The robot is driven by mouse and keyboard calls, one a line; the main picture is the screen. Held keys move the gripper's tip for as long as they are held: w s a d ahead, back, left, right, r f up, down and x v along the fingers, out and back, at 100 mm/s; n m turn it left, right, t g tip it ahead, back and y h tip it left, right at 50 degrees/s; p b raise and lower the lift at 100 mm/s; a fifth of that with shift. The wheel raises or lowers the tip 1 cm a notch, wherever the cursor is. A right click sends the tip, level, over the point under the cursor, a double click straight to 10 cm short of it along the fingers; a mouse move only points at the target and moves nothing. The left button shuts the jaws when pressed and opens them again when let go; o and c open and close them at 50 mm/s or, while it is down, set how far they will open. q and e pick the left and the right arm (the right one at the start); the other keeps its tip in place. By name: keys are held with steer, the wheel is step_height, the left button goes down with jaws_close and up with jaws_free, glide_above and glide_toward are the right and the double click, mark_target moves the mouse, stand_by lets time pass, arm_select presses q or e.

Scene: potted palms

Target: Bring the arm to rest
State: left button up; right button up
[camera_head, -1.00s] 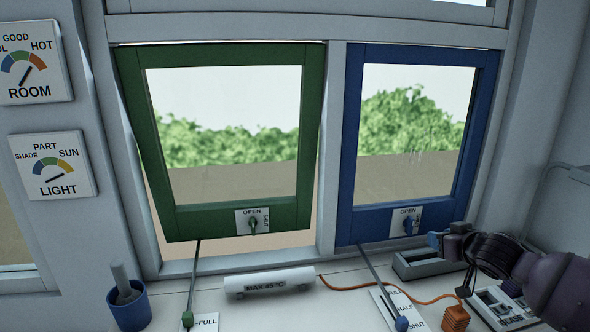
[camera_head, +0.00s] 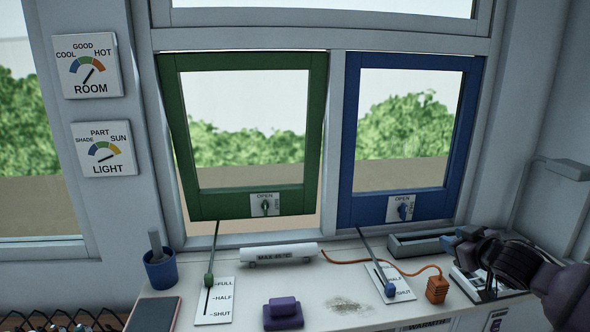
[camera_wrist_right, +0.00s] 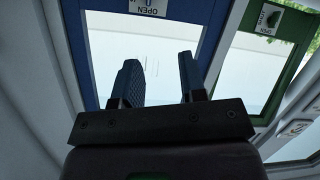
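My right gripper (camera_head: 460,238) is at the right of the head view, over the back right part of the white bench top, near the grey trough. In the right wrist view my right gripper (camera_wrist_right: 160,82) shows two dark blue fingers spread apart with nothing between them. The blue window (camera_head: 375,212) is beyond the fingers; the fingers look clear of its handle (camera_head: 404,210). My left gripper is not in view.
The green window (camera_head: 240,205) tilts open; the blue one looks closed. Two sliding levers stand on plates (camera_head: 222,300) on the bench. A blue pot (camera_head: 161,272), a white cylinder (camera_head: 285,252), a purple block (camera_head: 283,314) and an orange plug (camera_head: 437,289) also stand there.

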steer(key=s+a+f+n+y, duration=0.2)
steer(key=s+a+f+n, duration=0.1)
steer(key=s+a+f, duration=0.7)
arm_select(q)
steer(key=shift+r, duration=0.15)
arm_select(e)
steer(key=s+f+m+g+h, duration=0.1)
steer(key=s+f+m, duration=0.3)
steer(key=s+f, duration=0.5)
steer(key=s+f+m+g+h, duration=0.1)
steer(key=s+f+m+h, duration=0.2)
steer(key=s+f, duration=0.7)
steer(key=s, duration=0.6)
steer(key=shift+d+f+m+h, duration=0.2)
steer(key=shift+d+m+h, duration=0.05)
steer(key=shift+m+h, duration=0.15)
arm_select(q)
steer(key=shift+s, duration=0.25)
